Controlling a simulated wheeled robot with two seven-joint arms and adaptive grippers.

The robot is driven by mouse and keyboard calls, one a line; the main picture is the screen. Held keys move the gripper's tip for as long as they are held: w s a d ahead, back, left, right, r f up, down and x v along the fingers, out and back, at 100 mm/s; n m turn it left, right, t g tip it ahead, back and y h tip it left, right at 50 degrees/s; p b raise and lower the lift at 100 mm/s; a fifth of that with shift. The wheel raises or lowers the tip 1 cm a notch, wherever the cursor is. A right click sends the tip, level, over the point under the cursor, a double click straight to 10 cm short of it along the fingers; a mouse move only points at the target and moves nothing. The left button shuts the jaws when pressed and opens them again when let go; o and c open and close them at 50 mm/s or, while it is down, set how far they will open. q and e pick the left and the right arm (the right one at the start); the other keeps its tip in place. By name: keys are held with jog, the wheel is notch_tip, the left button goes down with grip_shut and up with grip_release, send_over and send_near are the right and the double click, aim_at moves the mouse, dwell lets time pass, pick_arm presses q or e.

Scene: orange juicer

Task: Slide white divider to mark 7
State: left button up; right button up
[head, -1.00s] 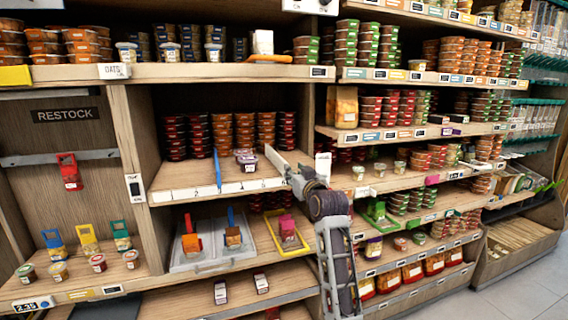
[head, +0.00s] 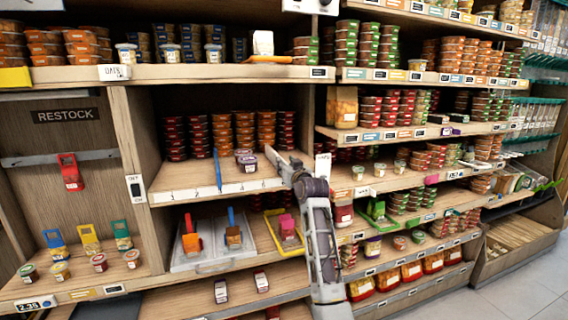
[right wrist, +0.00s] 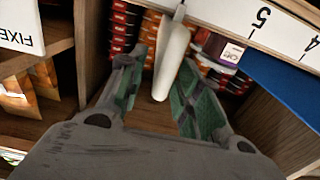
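The white divider (right wrist: 172,55) stands between the two spread fingers of my right gripper (right wrist: 160,95) in the right wrist view. A gap shows on each side of it, so the gripper is open around it. In the head view the divider (head: 273,156) is a pale strip on the numbered shelf, partly hidden by my right gripper (head: 291,168). The shelf's front number strip (right wrist: 275,28) shows 5 and 4 in the right wrist view; the divider meets it left of the 5 there. My left gripper is not in view.
A blue divider (head: 217,169) stands farther left on the same shelf. Purple-lidded cups (head: 246,161) sit between the dividers, with stacked tubs (head: 220,132) behind. A wooden upright (head: 310,125) bounds the shelf on the right, beside a FIXED sign (right wrist: 20,25).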

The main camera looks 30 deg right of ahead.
jog(key=shift+x, duration=1.35)
grip_shut()
